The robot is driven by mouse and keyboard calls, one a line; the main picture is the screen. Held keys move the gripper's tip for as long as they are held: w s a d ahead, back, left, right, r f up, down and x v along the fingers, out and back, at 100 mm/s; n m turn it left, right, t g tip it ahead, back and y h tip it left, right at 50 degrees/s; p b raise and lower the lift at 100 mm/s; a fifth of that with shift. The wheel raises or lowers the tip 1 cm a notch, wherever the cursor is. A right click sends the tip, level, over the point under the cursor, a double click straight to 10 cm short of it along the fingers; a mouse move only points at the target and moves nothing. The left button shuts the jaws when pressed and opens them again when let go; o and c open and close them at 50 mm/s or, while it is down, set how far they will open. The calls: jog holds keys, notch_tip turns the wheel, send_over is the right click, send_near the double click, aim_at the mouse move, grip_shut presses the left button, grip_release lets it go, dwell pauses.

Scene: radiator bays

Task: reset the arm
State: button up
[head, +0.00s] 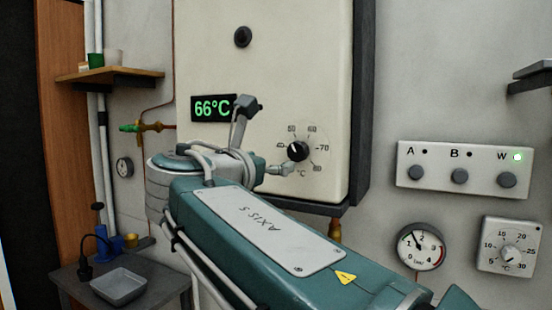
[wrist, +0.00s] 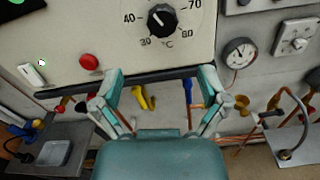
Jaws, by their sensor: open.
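My gripper (wrist: 162,78) is open and empty in the wrist view, its two teal fingers spread wide in front of the lower edge of the cream boiler (wrist: 130,45). A black temperature knob (wrist: 162,18) with a °C scale is on the boiler face above the gap between the fingers. The arm hides most of the gripper there. A green display (head: 213,108) reads 66°C.
A panel with buttons A, B and W (head: 463,168) has its W lamp lit green. A gauge (head: 420,247) and thermostat (head: 510,247) are at right. A grey tray (head: 118,287) sits on the left bench. Pipes and a yellow-handled valve (wrist: 146,98) lie below the boiler.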

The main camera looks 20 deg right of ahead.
jog(key=shift+s+a, duration=0.4)
jog(key=shift+a, duration=0.05)
jog(key=s+a+f+m+g+y, duration=0.1)
jog(key=s+f+m+y, duration=0.3)
jog(key=f, duration=0.8)
jog(key=s+a+f+m+g+y, duration=0.2)
jog(key=s+f+m+y, duration=0.3)
jog(key=s+f+m, duration=0.3)
jog(key=s+a+f+m+g+y, duration=0.1)
jog(key=s+f+m+y, duration=0.4)
jog(key=f+m, duration=0.6)
notch_tip(320, 180, down, 5)
jog(key=shift+s+a+f+m+g, duration=0.15)
jog(key=shift+s+a+m+g, duration=0.2)
jog(key=shift+s+g, duration=0.3)
jog(key=shift+w, duration=0.1)
